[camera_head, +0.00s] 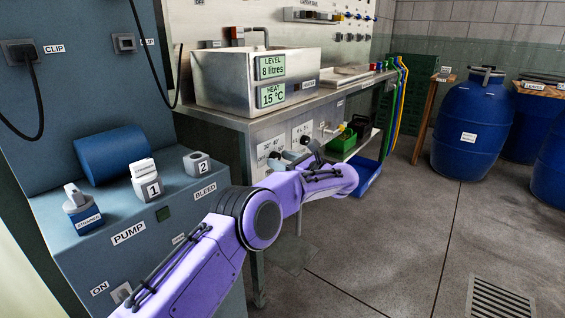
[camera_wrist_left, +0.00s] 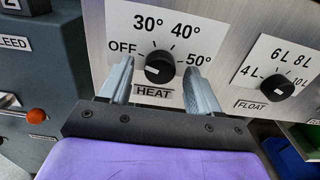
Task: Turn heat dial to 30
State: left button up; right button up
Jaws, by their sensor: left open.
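The heat dial (camera_wrist_left: 158,68) is a round black knob on a white plate in the left wrist view. The plate is marked OFF, 30°, 40° and 50°, with a HEAT label below. A pale mark shows on the knob's left part; its exact setting is hard to read. My left gripper (camera_wrist_left: 158,77) is open, with one finger on each side of the knob, apart from it. In the head view my left gripper (camera_head: 296,156) is at the front panel under the sink and hides the knob. The heat display (camera_head: 271,95) reads 15 °C.
A float dial (camera_wrist_left: 277,88) sits right of the heat dial. The level display (camera_head: 271,67) reads 8 litres. A pump console (camera_head: 110,200) with numbered controls stands left; an orange-red knob (camera_wrist_left: 37,116) shows at its edge. Blue barrels (camera_head: 472,130) stand right, with open floor before them.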

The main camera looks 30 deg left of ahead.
pick_arm(q)
jog(key=shift+a, duration=0.2)
jog(key=c, duration=1.1)
jog(key=shift+o, duration=0.2)
jog(key=shift+m, duration=0.4)
jog(key=m+p, duration=0.1)
jog(key=m, duration=0.3)
jog(key=shift+p, duration=0.35)
jog(key=shift+m+p, duration=0.75)
jog(key=shift+m, duration=1.75)
